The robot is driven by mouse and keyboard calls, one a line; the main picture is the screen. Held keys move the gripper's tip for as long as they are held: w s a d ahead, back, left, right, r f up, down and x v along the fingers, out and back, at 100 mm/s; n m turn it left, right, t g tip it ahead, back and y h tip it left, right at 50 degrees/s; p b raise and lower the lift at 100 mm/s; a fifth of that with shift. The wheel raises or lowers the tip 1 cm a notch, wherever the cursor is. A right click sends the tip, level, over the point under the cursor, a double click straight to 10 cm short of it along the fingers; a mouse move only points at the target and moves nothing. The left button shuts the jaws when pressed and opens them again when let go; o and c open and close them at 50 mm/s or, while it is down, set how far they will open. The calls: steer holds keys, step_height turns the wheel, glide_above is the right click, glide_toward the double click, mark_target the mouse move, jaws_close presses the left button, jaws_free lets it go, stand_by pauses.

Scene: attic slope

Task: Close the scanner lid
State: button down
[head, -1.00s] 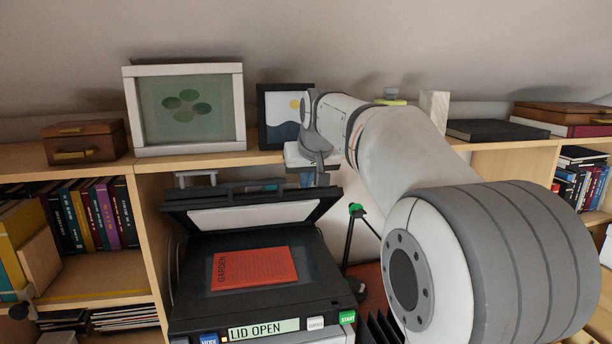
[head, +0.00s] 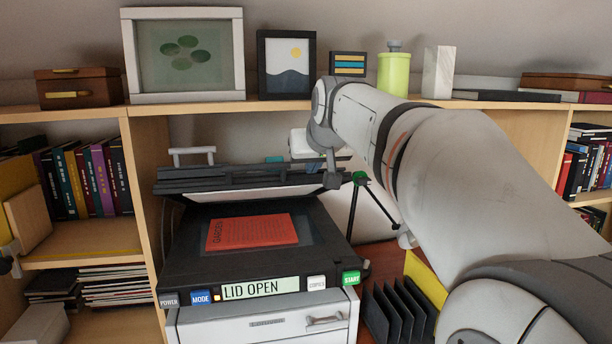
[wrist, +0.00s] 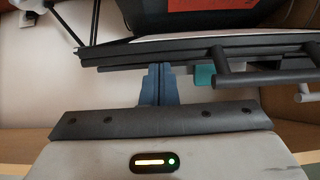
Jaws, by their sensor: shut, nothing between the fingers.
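The scanner (head: 325,215) stands below the shelf, and its front display reads "LID OPEN". Its dark lid (head: 180,187) is raised at the back, seen nearly edge-on with a strip of pale underside. A grey bar handle (head: 192,151) rises at its left. A red sheet (head: 252,232) lies on the glass. My gripper shows in the wrist view (wrist: 158,70) with its blue fingers shut and empty, tips at the lid's edge (wrist: 120,55); I cannot tell whether they touch. In the head view its fingers are largely hidden behind the lid.
A shelf (head: 290,105) with framed pictures, a green bottle (head: 393,72) and boxes runs behind the scanner. Bookcases flank both sides.

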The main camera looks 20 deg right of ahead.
steer(key=s+f+t+b, duration=0.1)
steer(key=f+b, duration=0.3)
steer(key=b, duration=0.2)
steer(key=s+f+t+b, duration=0.1)
steer(key=s+f+b, duration=0.1)
steer(key=f+b, duration=0.3)
steer(key=s+f+t+b, duration=0.2)
steer(key=f+b, duration=0.2)
steer(key=b, duration=0.4)
steer(key=shift+a+f, duration=0.1)
steer(key=shift+f, duration=0.15)
steer(key=shift+r, duration=0.35)
steer(key=shift+r+p, duration=0.1)
steer(key=shift+p, duration=0.25)
step_height(320, 180, up, 10)
steer(key=p, duration=0.3)
steer(key=shift+p, duration=0.3)
